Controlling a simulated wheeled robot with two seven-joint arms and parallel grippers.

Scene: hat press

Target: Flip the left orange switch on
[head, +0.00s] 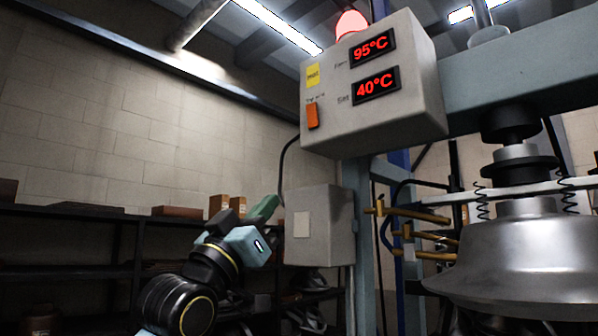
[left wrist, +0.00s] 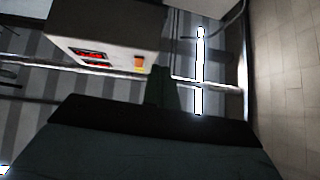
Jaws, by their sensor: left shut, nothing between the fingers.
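The orange switch (head: 313,116) is on the left part of the front of a grey control box (head: 420,110), below a yellow label (head: 313,75). It also shows small in the left wrist view (left wrist: 139,62). Only this one orange switch is visible. My left gripper (head: 266,207) is shut and empty, with green fingers, below and to the left of the control box and clearly apart from the switch. In the left wrist view its fingers (left wrist: 161,88) point up towards the box. My right gripper is not in view.
The box's red displays (head: 374,48) read 95°C and 40°C. A smaller grey box (head: 320,225) hangs just right of my left gripper. The metal press (head: 525,255) stands at right. Dark shelves (head: 80,240) with cartons line the back wall.

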